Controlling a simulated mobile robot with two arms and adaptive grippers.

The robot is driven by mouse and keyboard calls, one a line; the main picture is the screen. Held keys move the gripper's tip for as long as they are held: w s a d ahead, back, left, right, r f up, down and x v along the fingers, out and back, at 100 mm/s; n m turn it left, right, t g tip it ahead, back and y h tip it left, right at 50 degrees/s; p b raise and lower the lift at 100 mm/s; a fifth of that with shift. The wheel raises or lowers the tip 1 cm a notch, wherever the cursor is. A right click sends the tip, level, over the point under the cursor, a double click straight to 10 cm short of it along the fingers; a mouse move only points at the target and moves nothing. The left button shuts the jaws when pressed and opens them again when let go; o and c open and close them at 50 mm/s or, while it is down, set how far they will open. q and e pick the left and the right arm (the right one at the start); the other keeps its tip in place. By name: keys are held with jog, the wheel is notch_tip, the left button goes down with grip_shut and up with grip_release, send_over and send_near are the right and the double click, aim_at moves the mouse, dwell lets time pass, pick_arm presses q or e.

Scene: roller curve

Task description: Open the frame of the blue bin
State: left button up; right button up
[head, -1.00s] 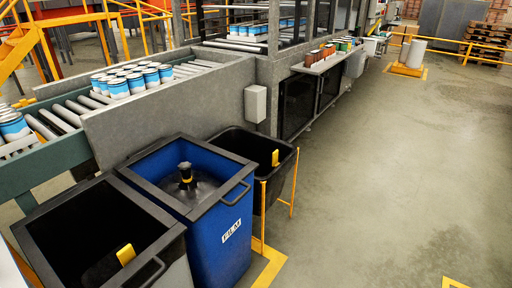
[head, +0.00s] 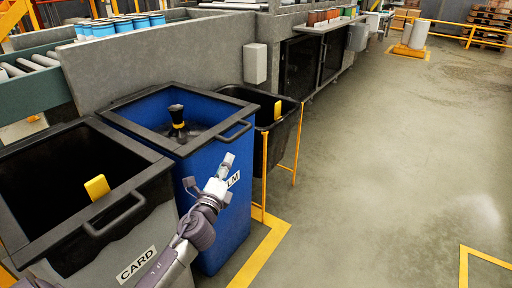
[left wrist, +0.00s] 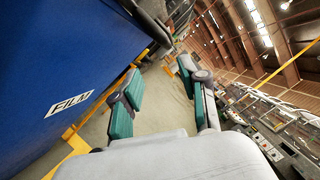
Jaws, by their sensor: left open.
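The blue bin (head: 205,180) stands in the middle of the bin row, with a FILM label on its front. Its black frame (head: 118,121) lies flat around the top, and a black loop handle (head: 236,132) juts from its front side. A black knobbed object with a yellow band (head: 177,122) stands inside. My left gripper (head: 227,163) is in front of the bin, a little below the handle, partly covering the label. In the left wrist view the jaws (left wrist: 162,98) are apart and empty, with the blue wall (left wrist: 60,60) to the left. My right gripper is not in view.
A grey CARD bin (head: 140,230) with a black frame stands at the left, a black bin (head: 265,110) behind right. Yellow posts (head: 264,175) stand by the bins. A grey conveyor wall (head: 165,55) runs behind. The floor (head: 390,170) to the right is clear.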

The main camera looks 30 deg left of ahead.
pick_arm(q)
jog(key=r, duration=0.1)
send_near(241, 131)
jog(key=x, duration=0.3)
jog(key=shift+m+t, duration=0.3)
jog(key=shift+t, duration=0.1)
jog(key=b+x, duration=0.1)
jog(key=x, duration=0.4)
jog(key=shift+w+a+r, duration=0.2)
jog(key=shift+w+a, duration=0.1)
jog(key=shift+w+a+r, duration=0.1)
jog(key=shift+w+r, duration=0.05)
jog(key=shift+w, duration=0.5)
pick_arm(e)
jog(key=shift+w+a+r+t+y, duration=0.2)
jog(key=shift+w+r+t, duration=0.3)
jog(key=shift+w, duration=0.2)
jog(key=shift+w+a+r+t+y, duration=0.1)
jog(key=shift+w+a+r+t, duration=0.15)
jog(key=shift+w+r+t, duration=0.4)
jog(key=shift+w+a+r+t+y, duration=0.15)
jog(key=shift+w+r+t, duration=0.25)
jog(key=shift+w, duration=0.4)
pick_arm(q)
jog(key=shift+c, duration=0.4)
grip_shut()
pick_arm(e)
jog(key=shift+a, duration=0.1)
